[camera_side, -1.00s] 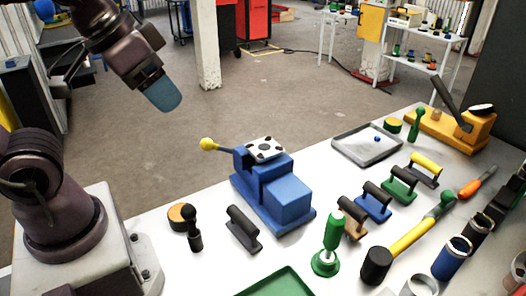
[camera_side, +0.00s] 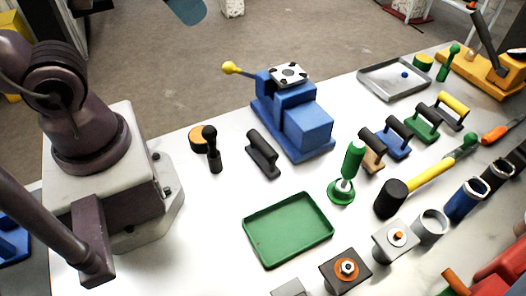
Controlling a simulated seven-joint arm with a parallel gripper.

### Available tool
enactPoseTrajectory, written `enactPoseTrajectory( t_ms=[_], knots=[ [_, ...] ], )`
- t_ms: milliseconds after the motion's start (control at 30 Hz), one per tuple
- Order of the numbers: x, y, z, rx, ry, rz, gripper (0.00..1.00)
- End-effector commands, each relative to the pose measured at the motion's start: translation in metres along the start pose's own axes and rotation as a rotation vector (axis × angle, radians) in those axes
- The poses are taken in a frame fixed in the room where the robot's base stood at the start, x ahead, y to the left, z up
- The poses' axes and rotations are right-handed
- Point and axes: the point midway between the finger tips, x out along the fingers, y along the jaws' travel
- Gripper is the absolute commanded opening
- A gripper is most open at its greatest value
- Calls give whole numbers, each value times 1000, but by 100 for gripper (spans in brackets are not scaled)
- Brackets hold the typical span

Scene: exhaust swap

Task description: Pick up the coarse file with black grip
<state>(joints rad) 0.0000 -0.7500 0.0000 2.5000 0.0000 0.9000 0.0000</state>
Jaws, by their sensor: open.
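A dark file with an arched black grip (camera_side: 262,153), which fits the coarse file, lies flat on the white bench just left of the blue vise (camera_side: 303,125). Nothing touches its grip. At the top edge, left of centre, a teal end piece of my gripper (camera_side: 187,9) shows. It is high above and left of the file, well apart from it. The rest of the gripper is cut off by the frame, and no held object shows. Similar tools with black grips stand right of the vise, on brown (camera_side: 372,150), blue (camera_side: 393,137) and green (camera_side: 422,123) bodies.
Left of the file are a short black-handled tool (camera_side: 212,150) and an orange-topped disc (camera_side: 198,139). The vise's yellow-knobbed lever (camera_side: 230,67) reaches left. A green tray (camera_side: 288,230) lies in front; a green-handled stamp (camera_side: 347,170) stands right. Bare bench surrounds the file's front.

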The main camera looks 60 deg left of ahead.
Motion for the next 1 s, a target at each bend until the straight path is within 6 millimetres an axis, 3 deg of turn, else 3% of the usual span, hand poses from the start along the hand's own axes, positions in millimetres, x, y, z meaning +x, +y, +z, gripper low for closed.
enactPoseTrajectory(
  t_ms=[333, 467, 667, 833, 1000],
  knots=[
    [0, 1, 0, 4, 0, 2, 59],
    [7, 14, 2, 62, -38, 38, 59],
    [59, 52, 21, 93, -306, 191, 59],
    [111, 81, 42, -180, -520, 180, 59],
    [160, 86, 57, -584, -577, -11, 59]
  ],
)
